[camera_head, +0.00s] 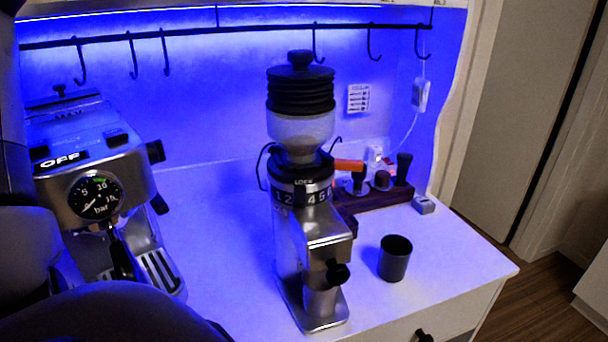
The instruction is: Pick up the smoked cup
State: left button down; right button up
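The smoked cup (395,259) is a small dark grey, open-topped cup. It stands upright on the white counter (455,262), to the right of the coffee grinder and near the counter's front right part. Nothing touches it. Dark parts of my own arm fill the left edge and lower left of the view. Neither of my grippers shows in this view, so no gripper is seen near the cup.
A tall grinder (303,200) stands close to the cup's left. An espresso machine (95,165) is at the left. A dark wooden tool stand (370,197) and a small grey block (424,204) sit behind the cup. Hooks hang from a rail (230,38). The counter right of the cup is clear.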

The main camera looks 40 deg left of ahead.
aim_at(320, 298)
jog(key=k+l, duration=0.5)
jog(key=l, duration=0.15)
jog(key=k+l, duration=0.5)
jog(key=l, duration=0.15)
jog(key=k+l, duration=0.5)
jog(key=l, duration=0.15)
